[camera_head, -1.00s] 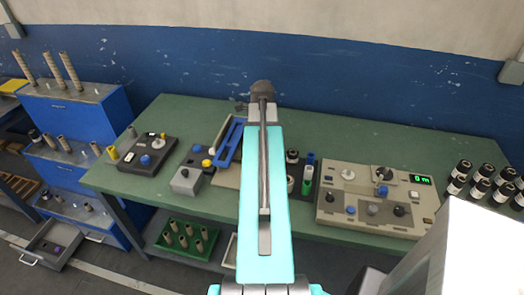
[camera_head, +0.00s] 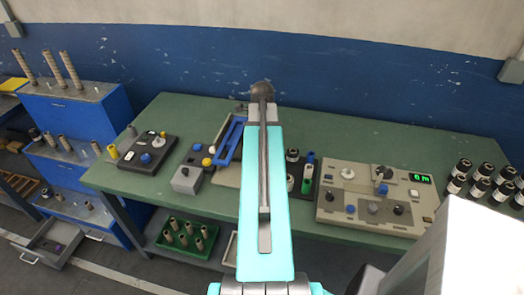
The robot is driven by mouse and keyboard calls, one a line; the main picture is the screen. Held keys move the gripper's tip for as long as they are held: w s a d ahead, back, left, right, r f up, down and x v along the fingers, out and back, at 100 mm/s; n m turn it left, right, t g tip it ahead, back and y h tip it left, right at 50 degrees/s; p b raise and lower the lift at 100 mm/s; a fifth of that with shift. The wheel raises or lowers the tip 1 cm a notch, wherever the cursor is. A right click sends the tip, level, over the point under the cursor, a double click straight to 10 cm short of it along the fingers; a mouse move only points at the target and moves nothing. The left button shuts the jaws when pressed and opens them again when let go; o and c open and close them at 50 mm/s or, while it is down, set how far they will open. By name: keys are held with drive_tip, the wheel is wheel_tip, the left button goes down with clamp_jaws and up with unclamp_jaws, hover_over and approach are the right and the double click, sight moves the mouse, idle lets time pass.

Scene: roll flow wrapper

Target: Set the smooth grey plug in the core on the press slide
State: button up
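My arm reaches away over the middle of the green bench (camera_head: 330,135) and blocks part of the view behind it. My gripper is not visible; the arm hides it, so whether it holds anything does not show. I cannot make out the smooth grey plug or the core on the press slide. A blue frame (camera_head: 221,148) lies on the bench just left of my arm. Which of these belongs to the press is unclear.
A beige control panel (camera_head: 335,205) with knobs and a green display stands at right. A green cylinder (camera_head: 306,184) stands by my arm. A blue stepped rack (camera_head: 75,120) holds tubes at left; a green crate (camera_head: 180,249) sits below.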

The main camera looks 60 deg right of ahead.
drive_tip(key=shift+f, duration=0.55)
idle(1.2)
drive_tip(key=o, duration=1.6)
drive_tip(key=shift+c, duration=0.2)
drive_tip(key=shift+r+p, duration=2.85)
drive_tip(key=shift+r, duration=1.15)
